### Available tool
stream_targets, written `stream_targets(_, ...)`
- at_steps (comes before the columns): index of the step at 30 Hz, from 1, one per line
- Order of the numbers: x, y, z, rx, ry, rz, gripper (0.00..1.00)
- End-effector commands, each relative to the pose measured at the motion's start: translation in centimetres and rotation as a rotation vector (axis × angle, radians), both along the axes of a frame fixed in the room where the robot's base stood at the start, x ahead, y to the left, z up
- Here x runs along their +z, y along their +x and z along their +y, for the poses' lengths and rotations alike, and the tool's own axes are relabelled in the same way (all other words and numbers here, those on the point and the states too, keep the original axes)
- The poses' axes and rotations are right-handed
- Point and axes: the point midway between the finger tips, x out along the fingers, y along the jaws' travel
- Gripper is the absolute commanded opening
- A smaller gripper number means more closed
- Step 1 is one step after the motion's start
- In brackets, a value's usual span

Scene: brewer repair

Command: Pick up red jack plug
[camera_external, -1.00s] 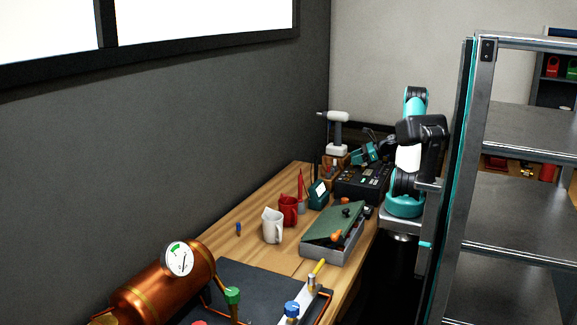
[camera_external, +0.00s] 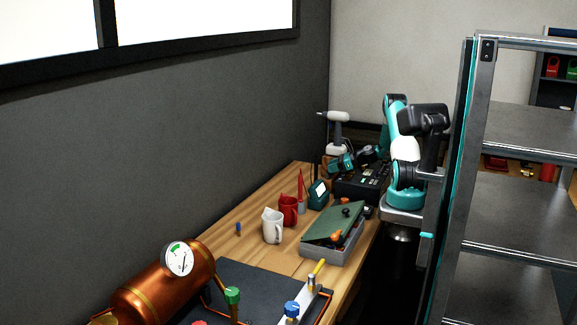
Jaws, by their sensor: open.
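I cannot pick out a red jack plug with certainty. A slim red pointed object (camera_external: 300,184) stands upright just behind the red mug, left of and apart from my gripper; I cannot tell what it is.
A drill (camera_external: 338,130) stands behind my gripper. Metal shelving (camera_external: 515,200) is right of my arm.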

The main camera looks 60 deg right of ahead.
Motion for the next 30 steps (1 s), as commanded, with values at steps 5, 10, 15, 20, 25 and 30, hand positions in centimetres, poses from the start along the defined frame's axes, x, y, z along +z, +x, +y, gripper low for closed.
stream_targets(5, -0.7, 2.7, 0.4, 0.004, 0.0, 0.001, 0.46)
stream_targets(10, -1.3, 3.7, 0.6, 0.001, 0.002, 0.0, 0.46)
stream_targets(15, -1.4, 3.8, 0.6, 0.001, 0.001, 0.0, 0.46)
stream_targets(20, -1.4, 3.7, 0.6, 0.001, 0.0, 0.0, 0.14)
stream_targets(25, -1.4, 3.7, 0.6, 0.001, 0.0, 0.001, 0.0)
stream_targets(30, -1.4, 3.7, 0.6, 0.001, 0.0, 0.0, 0.0)
